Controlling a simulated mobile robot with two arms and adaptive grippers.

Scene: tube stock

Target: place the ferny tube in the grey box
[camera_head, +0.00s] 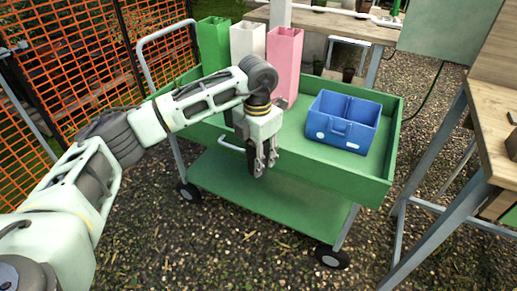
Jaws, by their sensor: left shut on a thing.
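A green square tube (213,45) stands upright at the left end of the green cart, its lower part partly hidden by my left arm. A white tube (248,41) and a pink tube (284,60) stand to its right. My left gripper (265,164) points down at the front wall of the cart, below and in front of the tubes. It looks shut on the cart's pale handle bar (230,147), though the fingers hide the grip itself. I see no grey box. My right gripper is out of view.
The green cart (318,172) has a lower shelf and dark wheels. A blue box (343,121) with compartments sits in its top tray, at the right. A wooden bench (490,125) stands close on the right. Orange mesh fence (75,65) is at the left. Gravel lies in front.

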